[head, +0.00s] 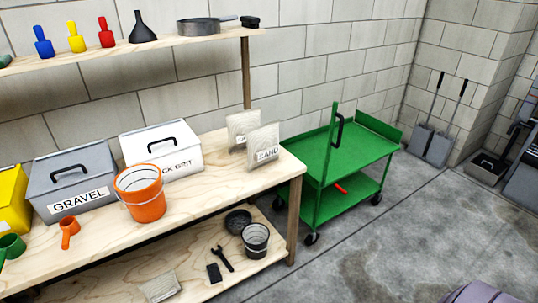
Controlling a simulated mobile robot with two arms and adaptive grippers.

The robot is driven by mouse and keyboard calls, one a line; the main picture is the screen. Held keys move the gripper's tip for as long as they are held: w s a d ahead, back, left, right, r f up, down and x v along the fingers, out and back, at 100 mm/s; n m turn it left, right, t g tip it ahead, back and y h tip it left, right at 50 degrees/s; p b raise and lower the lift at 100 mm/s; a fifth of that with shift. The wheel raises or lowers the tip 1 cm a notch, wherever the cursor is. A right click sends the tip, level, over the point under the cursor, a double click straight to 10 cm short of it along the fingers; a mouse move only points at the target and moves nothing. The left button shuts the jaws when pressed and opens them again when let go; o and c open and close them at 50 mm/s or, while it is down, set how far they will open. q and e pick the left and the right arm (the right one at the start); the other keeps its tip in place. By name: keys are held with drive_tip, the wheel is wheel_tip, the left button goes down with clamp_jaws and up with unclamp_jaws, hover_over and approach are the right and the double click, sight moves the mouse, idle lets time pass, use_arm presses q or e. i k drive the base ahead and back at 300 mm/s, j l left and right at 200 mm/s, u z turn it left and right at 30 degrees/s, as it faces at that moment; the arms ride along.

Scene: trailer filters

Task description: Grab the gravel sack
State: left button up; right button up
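Two pale sacks stand upright at the right end of the wooden bench. The front sack (263,146) reads SAND. The sack behind it (240,122) is partly covered by the front one and its label is not readable. Another small pale pack (160,287) lies on the lower shelf, with no readable label. The word GRAVEL shows on a grey lidded bin (72,184) at the left of the bench, which is not a sack. Neither of my grippers can be made out in the head view.
An orange bucket (140,193) and a white bin (163,152) stand on the bench (225,180), left of the sacks. A green cart (345,160) is close to the bench's right end. The concrete floor (400,235) in front is largely clear.

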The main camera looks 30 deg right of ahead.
sight(237, 122)
drive_tip(key=i+j+z, duration=0.25)
drive_tip(key=z, duration=0.15)
drive_tip(key=i+j+z, duration=0.2)
drive_tip(key=j+z, duration=0.15)
drive_tip(key=i+j+z, duration=0.15)
drive_tip(key=j+z, duration=0.25)
drive_tip(key=i+j+z, duration=0.1)
drive_tip(key=j+z, duration=0.25)
drive_tip(key=i+l, duration=0.45)
